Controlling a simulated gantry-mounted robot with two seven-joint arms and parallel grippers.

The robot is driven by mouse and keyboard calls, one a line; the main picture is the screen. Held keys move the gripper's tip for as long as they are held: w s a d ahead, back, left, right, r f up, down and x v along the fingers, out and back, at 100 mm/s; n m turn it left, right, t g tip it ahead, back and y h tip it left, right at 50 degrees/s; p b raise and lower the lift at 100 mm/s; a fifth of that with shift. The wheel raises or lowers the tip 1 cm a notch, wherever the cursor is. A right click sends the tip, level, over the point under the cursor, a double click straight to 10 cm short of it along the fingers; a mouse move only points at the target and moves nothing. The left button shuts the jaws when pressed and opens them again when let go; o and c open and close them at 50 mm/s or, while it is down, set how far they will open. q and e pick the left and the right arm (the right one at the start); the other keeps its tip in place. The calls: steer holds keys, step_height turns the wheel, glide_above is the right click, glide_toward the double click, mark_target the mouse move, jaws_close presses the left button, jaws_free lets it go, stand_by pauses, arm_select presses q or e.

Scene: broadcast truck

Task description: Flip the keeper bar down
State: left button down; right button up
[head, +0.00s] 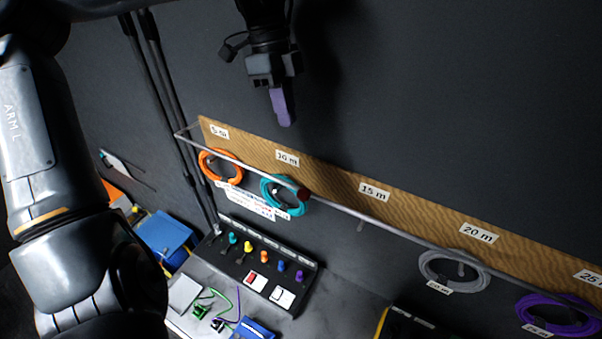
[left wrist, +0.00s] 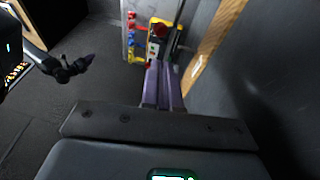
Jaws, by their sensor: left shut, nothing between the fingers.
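My left gripper (head: 284,122) has purple fingers, pressed together and empty. In the head view it hangs above the board, and appears apart from the bar. Its shut fingers also show in the left wrist view (left wrist: 163,68), with the board beyond at right. A dark gripper, seemingly my right one (left wrist: 88,62), shows at the left there; its fingers are too small to read.
Orange (head: 222,167), teal (head: 285,195), grey (head: 453,270) and purple (head: 555,315) coils hang along the board. Below is a grey desk with a black panel of coloured knobs (head: 265,262). A blue box (head: 162,235) stands at the left. The dark wall above the board is bare.

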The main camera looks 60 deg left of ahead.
mark_target(303, 189)
arm_select(q)
steer(key=p+x, duration=0.2)
steer(key=x, duration=1.2)
steer(key=shift+s, duration=0.1)
steer(key=shift+a, duration=0.1)
arm_select(e)
step_height(303, 189, up, 3)
steer(key=shift+w+f, duration=0.1)
steer(key=shift+f, duration=0.1)
